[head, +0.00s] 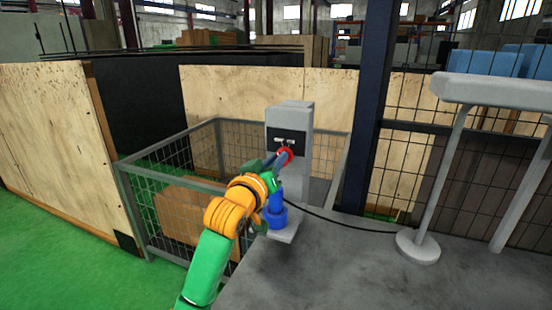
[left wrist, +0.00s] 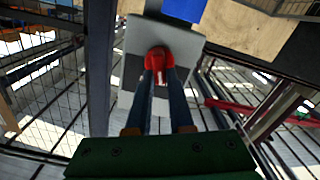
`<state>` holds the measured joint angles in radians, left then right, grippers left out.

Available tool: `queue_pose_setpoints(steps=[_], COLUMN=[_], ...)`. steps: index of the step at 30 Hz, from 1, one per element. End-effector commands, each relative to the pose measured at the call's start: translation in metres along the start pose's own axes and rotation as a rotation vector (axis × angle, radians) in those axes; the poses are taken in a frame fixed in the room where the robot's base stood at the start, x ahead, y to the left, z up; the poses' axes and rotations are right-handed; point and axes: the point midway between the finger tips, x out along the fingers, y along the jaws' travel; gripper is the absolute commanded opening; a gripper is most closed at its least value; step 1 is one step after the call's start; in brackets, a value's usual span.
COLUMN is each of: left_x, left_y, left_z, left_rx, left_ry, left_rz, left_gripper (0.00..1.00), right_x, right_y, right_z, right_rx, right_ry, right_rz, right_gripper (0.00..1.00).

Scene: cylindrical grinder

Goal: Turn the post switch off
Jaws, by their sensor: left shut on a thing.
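The post switch is a grey post (head: 296,125) with a dark panel and a red knob (head: 284,155) on its front. In the left wrist view the red knob (left wrist: 159,60) sits on the grey box (left wrist: 190,45) with a dark face. My left gripper (head: 281,157) reaches the knob from the front, and in the left wrist view its two dark fingers (left wrist: 159,78) are shut on the knob, one on each side. The knob's turn position is hard to tell, because the fingers cover part of it. My right gripper is not in view.
A wire-mesh cage (head: 190,215) stands left of and behind the post. A dark steel column (head: 372,100) and a grey stand (head: 418,245) are to the right. A cable runs over the grey surface (head: 330,270). Plywood panels (head: 60,150) stand behind and left.

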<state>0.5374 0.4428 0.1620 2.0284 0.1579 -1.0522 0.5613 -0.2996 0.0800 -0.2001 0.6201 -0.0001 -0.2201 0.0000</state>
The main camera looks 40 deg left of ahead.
Motion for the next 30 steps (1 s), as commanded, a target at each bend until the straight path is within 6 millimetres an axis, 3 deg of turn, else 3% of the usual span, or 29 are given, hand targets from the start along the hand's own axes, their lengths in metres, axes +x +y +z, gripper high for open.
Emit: queue_pose_setpoints(steps=[13,14,17,26,30], left_x=[0.000,0.000,0.000,-0.001,-0.018], left_y=[0.000,0.000,0.000,0.000,-0.001], left_z=[0.000,0.000,0.000,0.000,0.002], left_rx=[-0.013,-0.013,-0.013,-0.011,-0.012], left_ry=[0.002,0.002,0.001,0.001,0.003], left_rz=[0.001,0.001,0.001,0.001,0.002], left_gripper=[0.00,0.23,0.50,0.50,0.50], right_x=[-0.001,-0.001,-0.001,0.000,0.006], right_y=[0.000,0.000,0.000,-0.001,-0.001], right_z=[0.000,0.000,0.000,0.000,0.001], right_rx=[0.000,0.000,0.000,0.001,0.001], right_ry=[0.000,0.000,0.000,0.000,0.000], right_rz=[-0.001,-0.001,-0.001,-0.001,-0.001], right_gripper=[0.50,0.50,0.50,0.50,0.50])
